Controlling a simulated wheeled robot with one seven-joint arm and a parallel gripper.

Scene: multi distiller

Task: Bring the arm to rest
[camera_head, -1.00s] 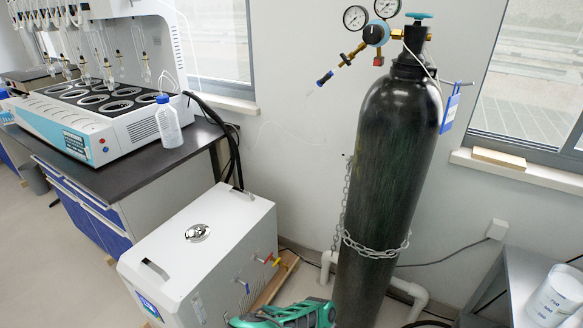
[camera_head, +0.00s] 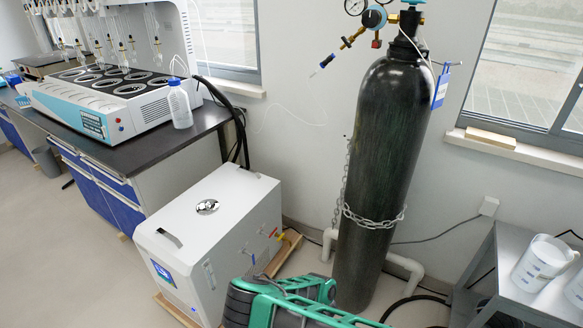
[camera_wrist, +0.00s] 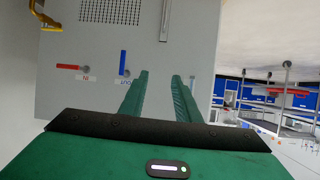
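My gripper (camera_wrist: 160,95) shows in the wrist view as two green fingers standing apart, with nothing between them. The fingers point toward the side of a white box-shaped unit (camera_wrist: 100,60), which carries a red handle (camera_wrist: 69,67) and a blue handle (camera_wrist: 123,62). In the head view my green and black arm (camera_head: 285,300) is at the bottom centre, in front of the white unit (camera_head: 200,215) and the black gas cylinder (camera_head: 385,150). My gripper's fingertips cannot be made out in the head view.
A multi-position distiller (camera_head: 115,110) and a white bottle (camera_head: 180,105) stand on the dark bench (camera_head: 130,165) at left. A chain (camera_head: 370,221) goes around the cylinder. A grey table (camera_head: 500,262) with white beakers (camera_head: 540,262) is at right. Floor (camera_head: 60,260) at left is clear.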

